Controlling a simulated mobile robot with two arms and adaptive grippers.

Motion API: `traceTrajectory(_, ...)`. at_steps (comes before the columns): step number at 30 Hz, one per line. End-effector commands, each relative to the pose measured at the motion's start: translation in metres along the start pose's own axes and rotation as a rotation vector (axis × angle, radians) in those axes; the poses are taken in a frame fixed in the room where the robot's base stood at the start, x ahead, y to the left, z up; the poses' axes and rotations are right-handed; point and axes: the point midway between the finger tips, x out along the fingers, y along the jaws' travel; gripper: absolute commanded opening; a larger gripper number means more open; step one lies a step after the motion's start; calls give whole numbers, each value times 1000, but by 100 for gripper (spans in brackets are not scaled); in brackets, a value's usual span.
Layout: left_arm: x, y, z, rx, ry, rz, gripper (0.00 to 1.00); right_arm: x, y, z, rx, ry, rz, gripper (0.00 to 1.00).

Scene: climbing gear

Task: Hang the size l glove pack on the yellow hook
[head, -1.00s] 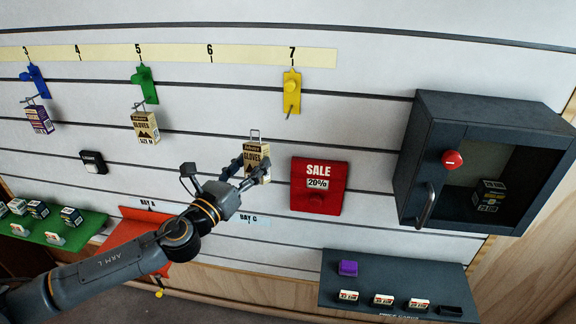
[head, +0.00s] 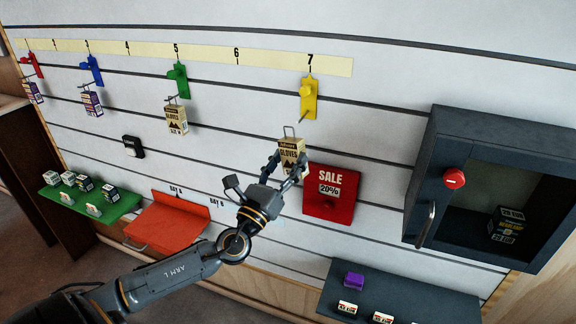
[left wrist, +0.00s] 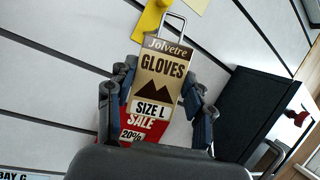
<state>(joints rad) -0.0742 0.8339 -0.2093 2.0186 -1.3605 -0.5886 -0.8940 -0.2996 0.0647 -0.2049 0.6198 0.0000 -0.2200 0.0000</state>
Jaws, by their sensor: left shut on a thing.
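The size L glove pack (head: 291,152) is a tan box with a wire hanger loop on top. In the left wrist view the pack (left wrist: 162,75) reads "SIZE L". My left gripper (head: 286,172) is shut on the pack's sides and holds it upright in front of the wall. The yellow hook (head: 309,98) is on the wall under number 7, above and slightly right of the pack. Its peg points down and outward, apart from the loop. In the left wrist view the yellow hook (left wrist: 150,20) is partly cut off at the top, close by the loop. My right gripper does not show.
A red SALE sign (head: 330,208) is on the wall right of the pack. A dark glass-front cabinet (head: 428,150) juts out at the right. A green hook (head: 177,80) holds another tan glove pack (head: 177,120). An orange tray (head: 168,228) and green shelf (head: 120,211) are lower left.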

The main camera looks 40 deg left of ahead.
Motion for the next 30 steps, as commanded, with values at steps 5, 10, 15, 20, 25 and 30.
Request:
traceTrajectory(5,10,3,-4,0,-2,0,18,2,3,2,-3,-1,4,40)
traceTrajectory(10,19,6,-8,0,-2,0,18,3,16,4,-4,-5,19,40)
traceTrajectory(15,28,9,-12,0,-2,0,18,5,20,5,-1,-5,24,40)
traceTrajectory(20,36,11,-16,-1,-2,0,18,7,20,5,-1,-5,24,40)
traceTrajectory(25,45,14,-20,0,-2,0,18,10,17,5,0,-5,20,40)
traceTrajectory(30,54,16,-25,0,-1,0,18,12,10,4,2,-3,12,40)
